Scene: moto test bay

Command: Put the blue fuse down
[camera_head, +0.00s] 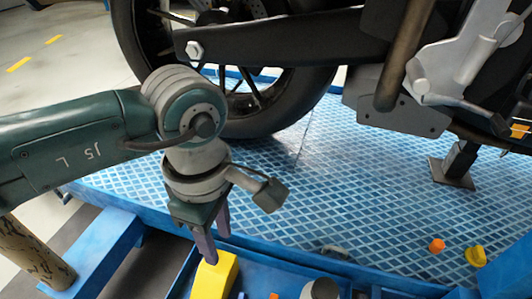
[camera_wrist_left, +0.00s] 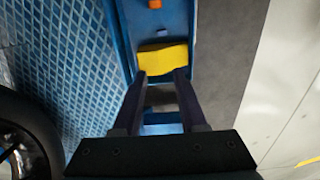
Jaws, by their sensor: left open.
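My left gripper (camera_head: 215,250) points down over the blue tray at the front of the platform, its jaws apart. Its fingertips (camera_wrist_left: 161,74) show in the left wrist view beside the near edge of a yellow block (camera_wrist_left: 163,57); whether they touch it I cannot tell. The yellow block (camera_head: 214,277) also shows just below the fingers in the head view. I cannot make out a blue fuse for certain; a small blue bit at the bottom edge beside the yellow block is too cut off to tell. Nothing clearly sits between the fingers. My right gripper is not in view.
The blue tray (camera_head: 262,270) also holds a grey cylinder (camera_head: 320,289). An orange piece (camera_head: 437,245) and a yellow piece (camera_head: 475,256) lie at the right. A motorcycle wheel (camera_head: 290,110) stands behind on the blue patterned platform (camera_head: 330,190). The platform's middle is clear.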

